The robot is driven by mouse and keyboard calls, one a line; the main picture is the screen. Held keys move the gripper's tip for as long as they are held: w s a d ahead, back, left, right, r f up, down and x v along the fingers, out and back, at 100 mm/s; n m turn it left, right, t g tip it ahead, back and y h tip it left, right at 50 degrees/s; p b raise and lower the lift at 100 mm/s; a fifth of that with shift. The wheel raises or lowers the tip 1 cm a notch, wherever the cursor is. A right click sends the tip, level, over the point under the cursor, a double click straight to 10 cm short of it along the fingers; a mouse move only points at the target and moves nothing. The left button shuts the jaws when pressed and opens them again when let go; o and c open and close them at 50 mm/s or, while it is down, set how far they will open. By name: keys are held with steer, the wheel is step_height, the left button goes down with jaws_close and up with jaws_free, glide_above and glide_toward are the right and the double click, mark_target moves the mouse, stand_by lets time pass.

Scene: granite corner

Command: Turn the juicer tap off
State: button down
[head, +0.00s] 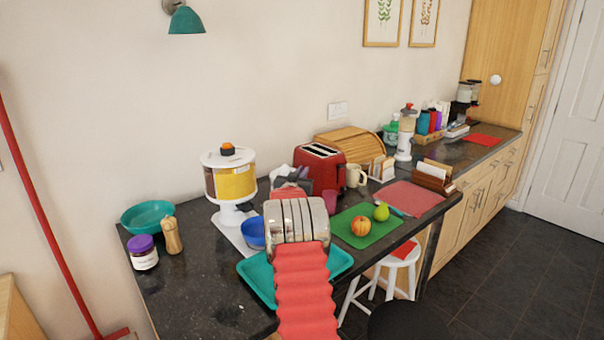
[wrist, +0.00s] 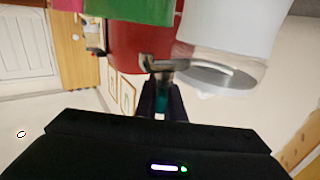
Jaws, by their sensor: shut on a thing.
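In the wrist view, my gripper (wrist: 162,95) is shut, its dark fingers meeting around a small teal piece at the grey metal tap (wrist: 168,66). The tap shows against a blurred red body (wrist: 140,38), beside a white body (wrist: 232,28) with a grey disc. I cannot tell how far the tap is turned. In the head view, a dispenser with yellow contents and a white lid (head: 231,176) stands on a white pedestal, left of my arm.
A blue bowl (head: 252,233) stands near the pedestal. A teal tray (head: 260,283) lies under my arm. Right of it are a red toaster (head: 320,170) and a green board (head: 354,238) with fruit. A jar (head: 142,254) and a wooden mill (head: 172,236) stand left. The front left counter is clear.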

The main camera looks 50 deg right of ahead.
steer(key=shift+m+g+h, duration=0.4)
steer(key=shift+m+g, duration=0.2)
steer(key=shift+g, duration=0.3)
steer(key=shift+s+d+m+g+h, duration=0.15)
steer(key=shift+s+m+g, duration=0.15)
steer(key=shift+m+g, duration=0.65)
steer(key=shift+s+a+m+g+h, duration=0.1)
steer(key=shift+s+m+g, duration=0.3)
steer(key=shift+g, duration=0.9)
steer(key=shift+s+d+m+g+h, duration=0.1)
steer(key=shift+s+m+g+h, duration=0.05)
steer(key=shift+m+g, duration=0.85)
steer(key=shift+s+r+g, duration=0.1)
steer(key=shift+g, duration=0.35)
steer(key=c, duration=1.9)
jaws_free()
steer(key=shift+o, duration=0.2)
step_height(320, 180, up, 10)
steer(key=shift+o, duration=0.2)
